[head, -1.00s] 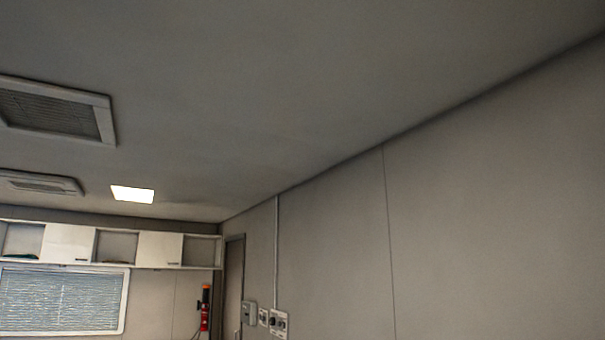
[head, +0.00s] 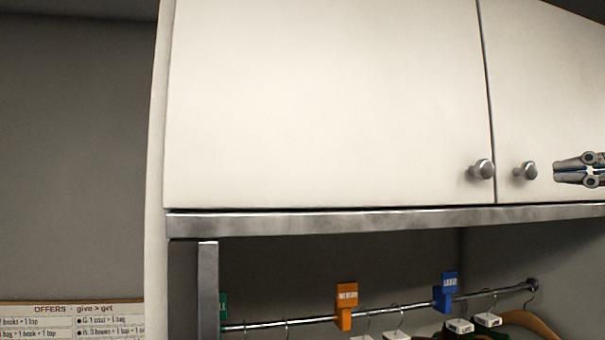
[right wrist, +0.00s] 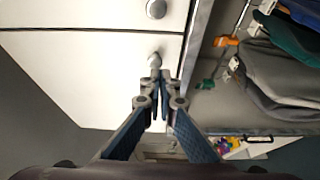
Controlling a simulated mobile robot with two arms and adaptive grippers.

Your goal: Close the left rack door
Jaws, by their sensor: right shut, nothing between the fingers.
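The left rack door (head: 325,100) is a white cupboard panel with a round metal knob (head: 483,169) at its lower right. It looks flush with the frame; I cannot rule out a slight gap. My right gripper (head: 557,169) is shut and empty, in front of the right door. It also shows in the right wrist view (right wrist: 161,75). I cannot tell whether it touches anything. My left gripper is out of view.
The right door (head: 550,90) and its knob (head: 525,171) are beside the left door. Below the metal ledge (head: 330,221) is a hanging rail (head: 390,313) with size tags and hangers. An offers board (head: 70,320) is on the left. Clothes (right wrist: 275,75) hang in the wrist view.

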